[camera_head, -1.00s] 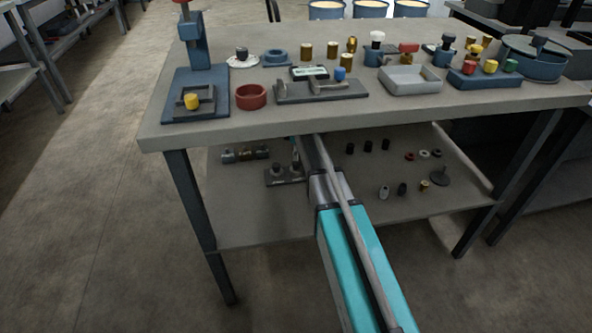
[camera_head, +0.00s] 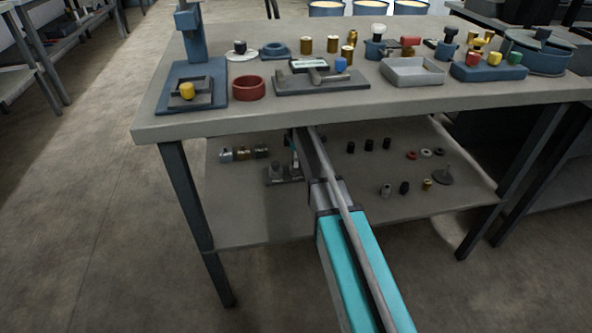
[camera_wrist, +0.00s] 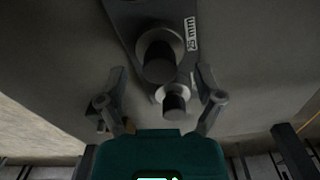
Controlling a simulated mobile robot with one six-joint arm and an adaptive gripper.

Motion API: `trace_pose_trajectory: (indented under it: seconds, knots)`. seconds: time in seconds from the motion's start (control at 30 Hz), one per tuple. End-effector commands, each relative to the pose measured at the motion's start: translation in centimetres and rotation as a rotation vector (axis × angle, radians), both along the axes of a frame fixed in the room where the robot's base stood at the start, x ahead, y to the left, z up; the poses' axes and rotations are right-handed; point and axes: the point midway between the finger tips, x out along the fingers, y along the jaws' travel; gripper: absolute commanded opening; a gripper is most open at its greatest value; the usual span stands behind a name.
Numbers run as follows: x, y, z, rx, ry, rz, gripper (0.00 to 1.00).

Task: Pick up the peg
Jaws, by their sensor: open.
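In the wrist view, a dark grey plate (camera_wrist: 122,14) with a white label carries two upright dark cylindrical pieces. The larger peg-like piece (camera_wrist: 160,65) has a wide round collar. The smaller one (camera_wrist: 174,104) has a pale collar and stands closer to my palm. I cannot tell which of them is the peg. My gripper (camera_wrist: 161,72) is open and empty, its fingers spread to either side of these pieces without visible contact. In the head view, the plate (camera_head: 271,181) is on the lower shelf, and the tabletop and arm partly hide my gripper.
The tabletop (camera_head: 190,126) overhangs the lower shelf (camera_head: 255,222). Fittings (camera_head: 243,153) lie left of the plate. Several small black cylinders (camera_head: 369,145), rings (camera_head: 426,152) and a round-based stand (camera_head: 443,177) are to the right. The front of the shelf is fairly clear.

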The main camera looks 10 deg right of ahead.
Motion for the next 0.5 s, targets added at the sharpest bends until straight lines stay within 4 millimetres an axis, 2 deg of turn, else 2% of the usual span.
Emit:
trace_pose_trajectory:
  seconds: [0.03,0.2,0.5]
  knots:
    - [0.01,0.02,-0.76,0.0,0.0,0.0,0.85]
    - [0.01,0.04,-1.48,0.0,0.0,0.001,0.85]
    - [0.02,0.09,-1.54,0.0,0.0,0.001,0.85]
